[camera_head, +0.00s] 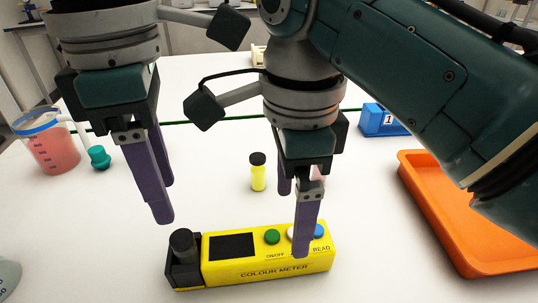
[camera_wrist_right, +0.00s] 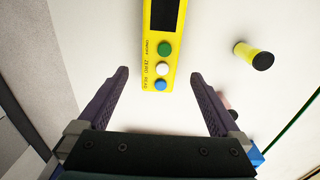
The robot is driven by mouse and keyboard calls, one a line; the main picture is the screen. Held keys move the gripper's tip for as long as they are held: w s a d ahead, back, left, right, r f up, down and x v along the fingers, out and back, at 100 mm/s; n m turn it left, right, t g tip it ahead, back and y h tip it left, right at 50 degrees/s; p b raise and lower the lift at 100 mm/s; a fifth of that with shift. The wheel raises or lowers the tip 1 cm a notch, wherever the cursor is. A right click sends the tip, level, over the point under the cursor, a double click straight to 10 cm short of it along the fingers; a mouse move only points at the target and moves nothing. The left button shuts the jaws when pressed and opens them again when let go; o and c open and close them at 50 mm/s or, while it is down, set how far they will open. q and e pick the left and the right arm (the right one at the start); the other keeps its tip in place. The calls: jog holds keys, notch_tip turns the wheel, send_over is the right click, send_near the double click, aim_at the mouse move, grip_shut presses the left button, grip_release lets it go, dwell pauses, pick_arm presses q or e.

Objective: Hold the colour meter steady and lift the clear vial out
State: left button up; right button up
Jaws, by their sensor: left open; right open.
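The yellow colour meter (camera_head: 268,270) lies on the white table, with a dark screen and green, white and blue buttons. Its button end also shows in the right wrist view (camera_wrist_right: 151,40). A black well block (camera_head: 184,275) forms its left end, and a dark-capped cylinder (camera_head: 182,243) stands upright there. I cannot see clear glass below that cap. My left gripper (camera_head: 164,203) is open and empty, above and behind the well end. My right gripper (camera_head: 294,222) is open, its fingers on either side of the meter's button end in the wrist view; contact cannot be told.
A black-capped yellow vial (camera_head: 258,176) stands behind the meter; it also shows in the right wrist view (camera_wrist_right: 246,53). An orange tray (camera_head: 470,265) is at right, a blue numbered block (camera_head: 378,122) behind. A beaker of red liquid (camera_head: 52,150) and teal stopper (camera_head: 99,158) are left.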

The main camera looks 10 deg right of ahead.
aim_at(290, 236)
notch_tip(290, 236, down, 9)
jog(key=shift+r, duration=0.2)
jog(key=shift+c, duration=0.2)
grip_shut()
dwell(0.7)
dwell(0.4)
